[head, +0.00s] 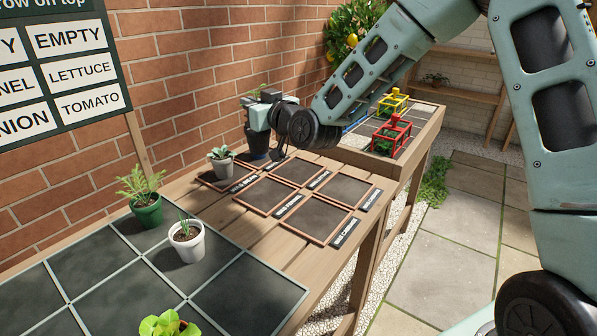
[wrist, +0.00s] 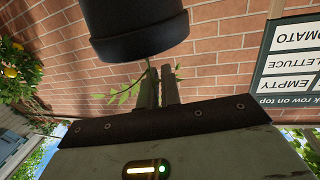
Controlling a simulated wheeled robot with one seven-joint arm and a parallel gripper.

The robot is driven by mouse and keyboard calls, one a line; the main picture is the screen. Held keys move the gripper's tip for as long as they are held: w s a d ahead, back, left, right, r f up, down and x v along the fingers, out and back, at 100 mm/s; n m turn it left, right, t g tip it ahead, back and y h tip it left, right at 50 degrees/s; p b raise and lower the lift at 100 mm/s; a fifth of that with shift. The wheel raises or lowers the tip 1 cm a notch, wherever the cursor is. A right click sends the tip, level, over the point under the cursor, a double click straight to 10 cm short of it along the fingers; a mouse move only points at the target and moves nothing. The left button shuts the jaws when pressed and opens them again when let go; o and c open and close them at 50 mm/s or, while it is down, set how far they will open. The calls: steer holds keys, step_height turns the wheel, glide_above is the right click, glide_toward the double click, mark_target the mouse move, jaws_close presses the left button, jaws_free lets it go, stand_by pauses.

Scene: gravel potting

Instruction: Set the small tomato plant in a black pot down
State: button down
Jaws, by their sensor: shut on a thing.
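The small tomato plant in a black pot (head: 257,142) is at my gripper (head: 264,108), near the wall at the back of the bench. The pot hangs upright below the gripper, with green leaves showing above it. In the wrist view, which is upside down, the black pot (wrist: 135,28) fills the top and the two fingers (wrist: 163,85) are close together at the stem, just past the pot's rim. Leaves (wrist: 125,93) show beside the fingers. I cannot tell whether the pot's base touches the bench.
Several framed dark squares with labels (head: 300,170) lie on the bench (head: 235,220); a grey-potted plant (head: 222,172) stands on one. Green-potted (head: 148,210) and white-potted (head: 188,245) plants stand on a dark grid at left. Red (head: 392,135) and yellow (head: 393,103) frames stand beyond.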

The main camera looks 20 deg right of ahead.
steer(key=w+d+m+t+h, duration=0.1)
steer(key=w+d+m+h, duration=0.25)
steer(key=d, duration=0.75)
step_height(320, 180, down, 10)
steer(key=h+b, duration=0.1)
steer(key=shift+s+d+r, duration=0.15)
steer(key=shift+s+d, duration=0.25)
steer(key=shift+s, duration=0.05)
steer(key=shift+n, duration=0.25)
steer(key=shift+f, duration=0.2)
steer(key=c, duration=1.6)
jaws_free()
steer(key=shift+r, duration=0.1)
